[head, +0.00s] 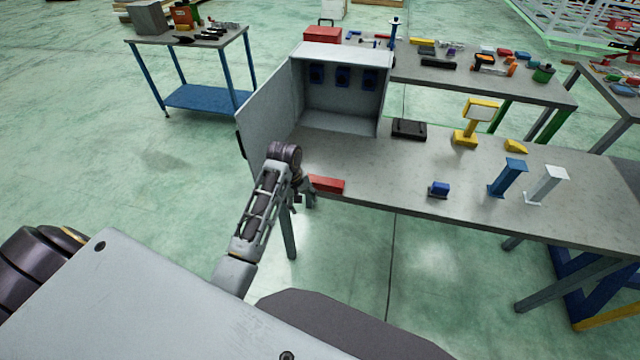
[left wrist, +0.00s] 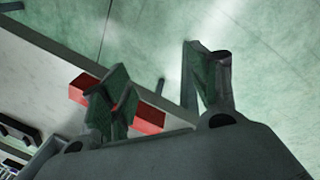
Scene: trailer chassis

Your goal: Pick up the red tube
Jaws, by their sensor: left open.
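The red tube (head: 328,184) is a short red bar lying on the grey table at its front left edge. My left gripper (head: 305,194) is at the table edge, just left of the tube in the head view. In the left wrist view the red tube (left wrist: 150,119) lies behind one finger, which hides its middle. The left gripper (left wrist: 162,88) is open there, its other finger over the floor beyond the table edge. Whether the near finger touches the tube cannot be told. My right gripper is not in view.
The grey table (head: 390,180) carries an open grey cabinet (head: 345,62) behind the tube, its door (head: 262,115) swung out left. A black case (head: 408,129), a small blue part (head: 439,189), and a blue stand (head: 509,178) are further right.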

